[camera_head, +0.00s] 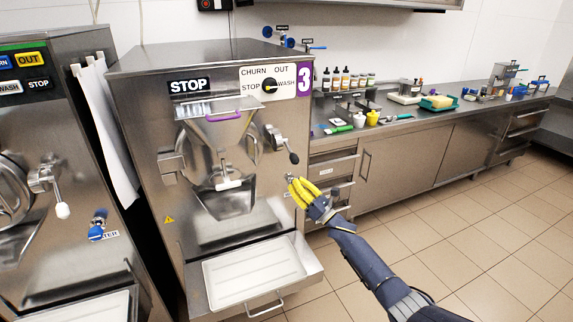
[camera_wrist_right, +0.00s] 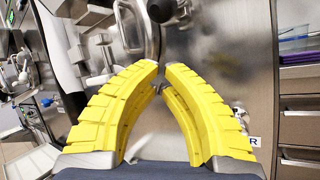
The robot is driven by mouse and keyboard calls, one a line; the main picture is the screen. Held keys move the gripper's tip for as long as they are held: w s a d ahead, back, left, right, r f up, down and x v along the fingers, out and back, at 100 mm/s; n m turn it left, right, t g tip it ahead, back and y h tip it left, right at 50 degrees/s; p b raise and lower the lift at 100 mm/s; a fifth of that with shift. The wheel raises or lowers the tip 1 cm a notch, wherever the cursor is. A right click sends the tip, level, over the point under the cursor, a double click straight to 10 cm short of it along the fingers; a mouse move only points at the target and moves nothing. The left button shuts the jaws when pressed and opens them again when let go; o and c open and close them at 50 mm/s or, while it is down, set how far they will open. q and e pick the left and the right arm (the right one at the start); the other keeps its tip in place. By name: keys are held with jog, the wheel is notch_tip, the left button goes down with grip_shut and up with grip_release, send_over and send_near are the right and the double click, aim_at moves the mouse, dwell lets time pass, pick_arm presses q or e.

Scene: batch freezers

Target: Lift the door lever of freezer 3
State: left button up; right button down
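Freezer 3 (camera_head: 150,120) stands in the middle of the head view, its purple number sign at the upper right. The door lever (camera_head: 282,144), a metal arm with a dark knob, is on the right of the front and points down to the right. A dark grip at the top of the right wrist view looks like this lever (camera_wrist_right: 161,10). My right gripper (camera_head: 297,184), with yellow fingers, is below the lever and apart from it. In the right wrist view, its fingertips (camera_wrist_right: 161,68) nearly meet, with nothing held between them. My left gripper is not in view.
A white tray (camera_head: 252,273) sits on the shelf low on freezer 3. Another freezer (camera_head: 50,170) stands close on the left, with a white cloth (camera_head: 108,130) between them. A counter (camera_head: 425,123) with bottles and tools runs along the right. The tiled floor is clear.

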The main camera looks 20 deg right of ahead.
aim_at(289, 151)
jog(key=w+a+r, duration=0.1)
jog(key=w+r, duration=0.4)
jog(key=r, duration=0.1)
jog(key=shift+w+a, duration=0.2)
dwell(0.8)
jog(key=shift+f, duration=0.1)
